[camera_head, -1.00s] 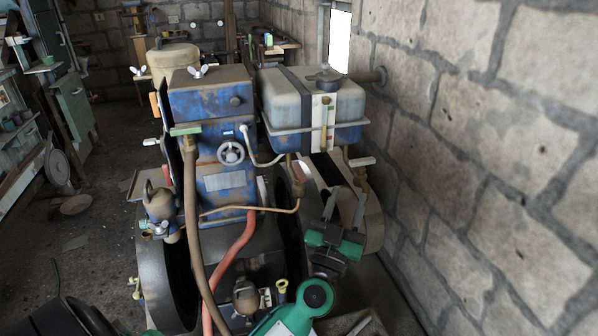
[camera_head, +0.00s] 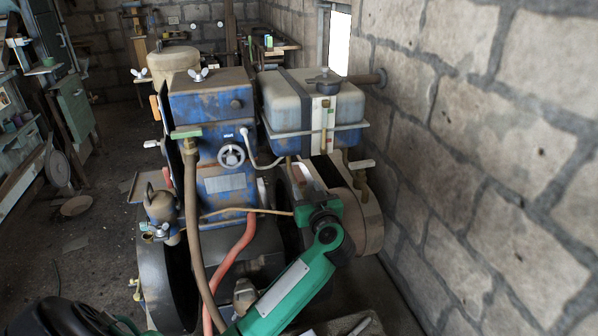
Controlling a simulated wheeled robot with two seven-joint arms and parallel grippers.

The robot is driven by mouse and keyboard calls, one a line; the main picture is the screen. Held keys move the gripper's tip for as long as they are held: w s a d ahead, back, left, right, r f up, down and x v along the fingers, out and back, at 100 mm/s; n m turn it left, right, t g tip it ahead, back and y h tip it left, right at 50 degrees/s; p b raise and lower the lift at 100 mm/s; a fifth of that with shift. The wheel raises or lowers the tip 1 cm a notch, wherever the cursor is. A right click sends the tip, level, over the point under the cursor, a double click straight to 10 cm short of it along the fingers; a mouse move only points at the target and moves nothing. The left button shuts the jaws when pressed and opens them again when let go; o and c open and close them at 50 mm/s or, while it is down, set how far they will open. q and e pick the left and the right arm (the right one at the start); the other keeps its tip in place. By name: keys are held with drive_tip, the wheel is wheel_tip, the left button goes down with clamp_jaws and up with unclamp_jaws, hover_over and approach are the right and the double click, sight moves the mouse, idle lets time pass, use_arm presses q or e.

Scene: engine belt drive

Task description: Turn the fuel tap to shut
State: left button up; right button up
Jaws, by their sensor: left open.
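A brass fitting with a pale lever (camera_head: 362,163) sits under the right front of the fuel tank (camera_head: 300,105) and looks like the fuel tap. The lever lies roughly level, with its brass body below it. My left gripper (camera_head: 311,175) is open, below the tank, to the left of this fitting and apart from it in the picture. Its wrist and fingers cover the end of a thin copper fuel pipe (camera_head: 245,212). I cannot tell whether the fingers touch anything. My right gripper is not in view.
The blue engine (camera_head: 222,155) stands left of my gripper, with a handwheel (camera_head: 231,156), a brown hose (camera_head: 191,200) and a red hose (camera_head: 238,255) on its front. A stone wall (camera_head: 480,150) closes the right side.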

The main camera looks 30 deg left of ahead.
sight(299, 173)
use_arm(q)
drive_tip(key=p+x, duration=0.1)
drive_tip(key=x, duration=0.7)
drive_tip(key=shift+w+a, duration=0.2)
clamp_jaws()
